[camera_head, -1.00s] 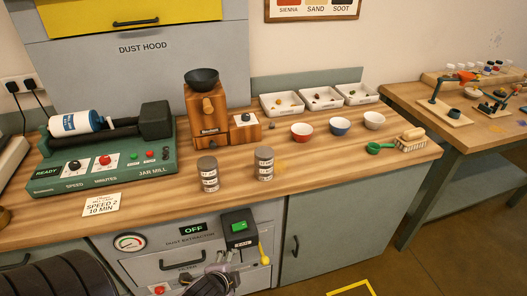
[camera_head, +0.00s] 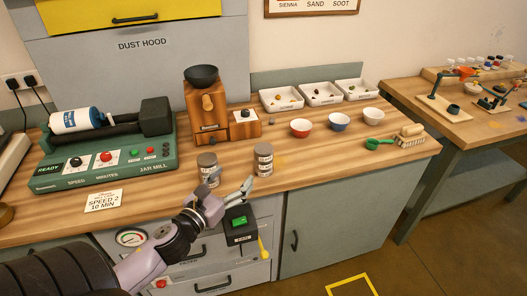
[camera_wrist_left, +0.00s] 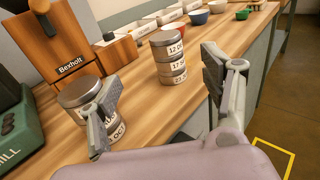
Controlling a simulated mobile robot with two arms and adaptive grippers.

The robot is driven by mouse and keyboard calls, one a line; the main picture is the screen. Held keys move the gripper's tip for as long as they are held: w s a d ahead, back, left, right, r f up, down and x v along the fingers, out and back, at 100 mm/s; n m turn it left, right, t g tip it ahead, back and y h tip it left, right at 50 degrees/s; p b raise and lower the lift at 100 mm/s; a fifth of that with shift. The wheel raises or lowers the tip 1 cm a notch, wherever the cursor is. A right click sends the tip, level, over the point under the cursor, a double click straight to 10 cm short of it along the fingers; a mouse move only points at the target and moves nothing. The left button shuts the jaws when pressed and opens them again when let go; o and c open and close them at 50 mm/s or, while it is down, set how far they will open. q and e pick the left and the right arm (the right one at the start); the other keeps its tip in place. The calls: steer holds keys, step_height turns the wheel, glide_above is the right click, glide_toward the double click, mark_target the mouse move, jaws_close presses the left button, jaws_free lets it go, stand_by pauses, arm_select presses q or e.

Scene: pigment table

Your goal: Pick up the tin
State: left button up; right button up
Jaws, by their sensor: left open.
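Two labelled cylindrical tins with metal lids stand upright on the wooden bench. The left tin (camera_head: 207,164) is partly hidden behind a finger of my left gripper (camera_head: 229,186). The right tin (camera_head: 263,160) stands clear beyond the gripper. In the left wrist view, the right tin (camera_wrist_left: 168,58) sits ahead between the fingers' directions, apart from them. The left tin (camera_wrist_left: 82,93) is behind the left finger there; I cannot tell whether they touch. My left gripper (camera_wrist_left: 160,95) is open, with nothing between its fingers, at the bench's front edge. My right gripper is not in view.
A wooden grinder (camera_head: 211,103) stands behind the tins, and a green jar mill (camera_head: 108,158) is at left. Red (camera_head: 300,128), blue (camera_head: 339,122) and white (camera_head: 373,117) bowls sit to the right. A switch box (camera_head: 238,225) projects below the bench edge.

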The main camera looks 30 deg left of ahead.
arm_select(q)
steer(key=p, duration=0.2)
glide_toward(263, 149)
steer(key=w, duration=0.2)
steer(key=w+a, duration=0.1)
steer(key=w, duration=0.1)
steer(key=shift+w+f, duration=0.15)
steer(key=shift+w, duration=0.25)
steer(key=w+p, duration=0.1)
steer(key=w, duration=0.4)
steer(key=shift+w+d+f+p, duration=0.1)
steer(key=shift+d+p, duration=0.1)
steer(key=shift+p, duration=0.2)
steer(key=shift+w+f, duration=0.1)
steer(key=shift+w, duration=0.2)
steer(key=shift+s, duration=0.1)
steer(key=shift+c, duration=0.8)
steer(key=c, duration=1.1)
steer(key=shift+a, duration=0.1)
